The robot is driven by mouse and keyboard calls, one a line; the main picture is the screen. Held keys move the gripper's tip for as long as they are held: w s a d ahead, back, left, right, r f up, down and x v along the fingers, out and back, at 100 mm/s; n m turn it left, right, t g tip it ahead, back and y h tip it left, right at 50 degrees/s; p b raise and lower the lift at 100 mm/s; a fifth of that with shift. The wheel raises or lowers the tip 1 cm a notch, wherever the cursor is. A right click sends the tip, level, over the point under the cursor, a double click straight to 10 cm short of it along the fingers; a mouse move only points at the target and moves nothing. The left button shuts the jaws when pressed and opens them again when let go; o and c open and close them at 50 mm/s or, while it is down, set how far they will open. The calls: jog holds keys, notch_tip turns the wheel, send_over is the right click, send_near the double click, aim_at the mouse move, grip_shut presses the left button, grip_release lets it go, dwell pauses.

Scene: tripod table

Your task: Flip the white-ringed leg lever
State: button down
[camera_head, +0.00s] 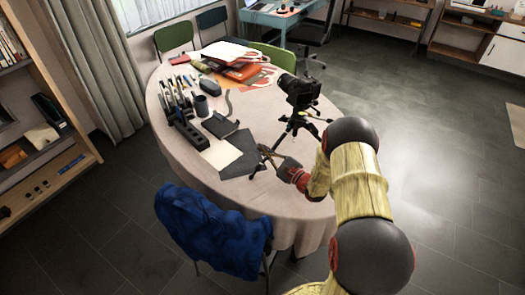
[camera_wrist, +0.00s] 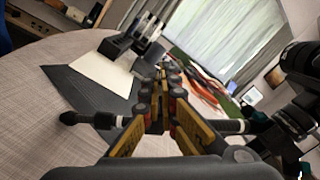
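A black tripod (camera_head: 294,125) carrying a camera (camera_head: 298,90) stands on the right part of the round table. One black leg (camera_wrist: 100,119) crosses the wrist view, with its foot at the left. A pale ring (camera_wrist: 243,127) shows on the leg's right part; I cannot clearly make out its lever. My gripper (camera_head: 265,156) is low over the table at this leg. In the wrist view, its yellow-and-black fingers (camera_wrist: 166,72) lie close together and hide the leg's middle. Whether they touch or hold the leg is unclear.
The table (camera_head: 275,200) holds a dark folder (camera_head: 240,155) and a pale sheet (camera_head: 220,154) left of my gripper. A dark tool holder (camera_head: 187,130) stands farther left. A chair with a blue cloth (camera_head: 212,225) stands at the near edge. The front tabletop is bare.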

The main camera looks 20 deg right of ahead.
jog(key=shift+w+d+r+m+p, duration=0.15)
jog(key=shift+d+m+p, duration=0.15)
jog(key=shift+m, duration=0.45)
jog(key=shift+s+d+r+m+p, duration=0.15)
jog(key=shift+m+p, duration=0.1)
jog(key=shift+m, duration=0.5)
jog(key=shift+w, duration=0.15)
jog(key=c, duration=2.5)
grip_release()
jog(key=o, duration=0.4)
jog(key=v, duration=1.2)
